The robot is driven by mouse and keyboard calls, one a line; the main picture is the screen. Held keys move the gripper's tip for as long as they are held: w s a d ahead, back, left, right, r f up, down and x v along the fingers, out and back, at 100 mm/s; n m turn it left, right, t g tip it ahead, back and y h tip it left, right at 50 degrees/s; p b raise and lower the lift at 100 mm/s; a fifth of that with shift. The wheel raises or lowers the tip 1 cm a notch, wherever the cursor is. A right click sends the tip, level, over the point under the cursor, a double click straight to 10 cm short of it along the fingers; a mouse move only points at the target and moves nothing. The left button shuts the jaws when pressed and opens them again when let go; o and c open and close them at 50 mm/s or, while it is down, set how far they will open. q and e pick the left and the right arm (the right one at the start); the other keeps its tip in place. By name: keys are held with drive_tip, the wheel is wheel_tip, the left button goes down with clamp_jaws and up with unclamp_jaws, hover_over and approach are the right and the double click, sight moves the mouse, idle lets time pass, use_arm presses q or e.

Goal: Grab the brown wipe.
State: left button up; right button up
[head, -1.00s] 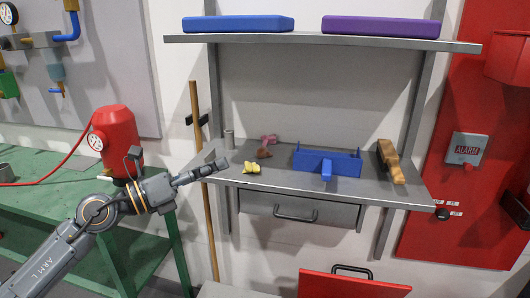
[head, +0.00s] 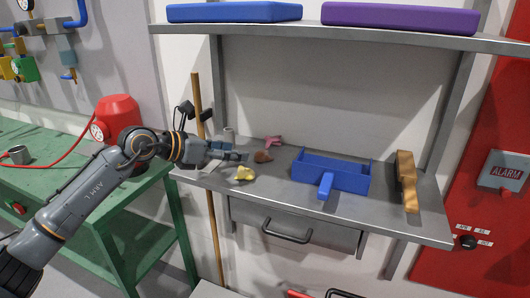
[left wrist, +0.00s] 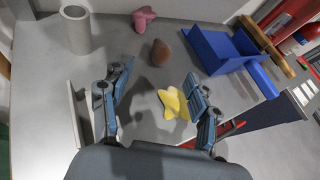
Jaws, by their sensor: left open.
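The brown wipe (head: 262,156) is a small crumpled lump on the grey metal shelf, between a pink wipe and a yellow wipe. It also shows in the left wrist view (left wrist: 160,52), just beyond my fingertips and roughly centred between them. My left gripper (head: 243,156) is over the left part of the shelf, pointing right toward the brown wipe. In the left wrist view its two fingers (left wrist: 158,76) are spread with nothing between their tips. My right gripper is in neither view.
The yellow wipe (left wrist: 172,104) lies close by the right finger. The pink wipe (head: 272,141) lies behind. A grey cylinder (left wrist: 76,30) stands left. A blue dustpan-like tray (head: 335,175) and a wooden brush (head: 406,180) lie right on the shelf (head: 290,205).

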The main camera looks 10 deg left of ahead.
sight(258, 154)
use_arm(q)
drive_tip(key=x, duration=0.3)
drive_tip(key=shift+r, duration=0.1)
drive_tip(key=shift+w+d, duration=0.2)
drive_tip(key=shift+d, duration=0.05)
drive_tip(key=shift+w+d+f+p, duration=0.15)
drive_tip(key=shift+f+p, duration=0.1)
drive_tip(key=shift+p, duration=0.1)
drive_tip(key=p+x, duration=0.1)
drive_tip(key=x, duration=0.3)
drive_tip(key=shift+d+f+p, duration=0.1)
drive_tip(key=shift+d+p, duration=0.2)
drive_tip(key=shift+p, duration=0.05)
drive_tip(key=shift+w+d+f, duration=0.1)
drive_tip(key=shift+d+f, duration=0.05)
drive_tip(key=shift+c, duration=0.9)
drive_tip(key=c, duration=0.9)
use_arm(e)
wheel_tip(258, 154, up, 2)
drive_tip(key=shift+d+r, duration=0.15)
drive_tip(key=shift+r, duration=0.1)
